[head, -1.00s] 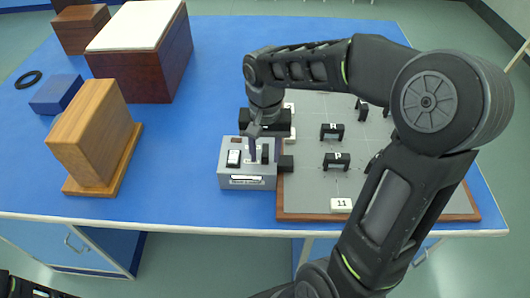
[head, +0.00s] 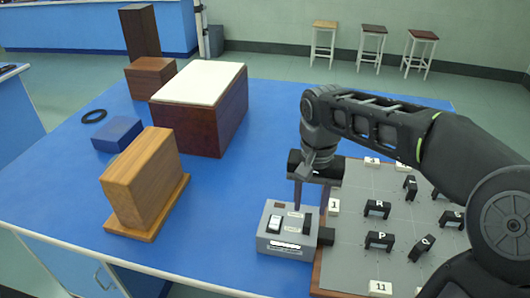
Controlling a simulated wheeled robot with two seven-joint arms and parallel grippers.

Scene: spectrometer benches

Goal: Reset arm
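My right gripper (head: 311,205) hangs pointing down over the back edge of a grey power box (head: 287,247). Its two fingers look apart, with nothing seen between them. The box has a black-and-white rocker switch (head: 274,224), a dark upright part (head: 306,224) and a white label on its front. I cannot tell whether a fingertip touches the box. My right arm comes in from the right and covers part of the board. My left gripper is out of view.
A grey board (head: 345,262) with several black lettered blocks, one marked P (head: 379,241), lies right of the box. A wooden block (head: 143,180), blue block (head: 117,134), black ring (head: 94,116) and white-topped box (head: 201,82) stand left. Blue table between is clear.

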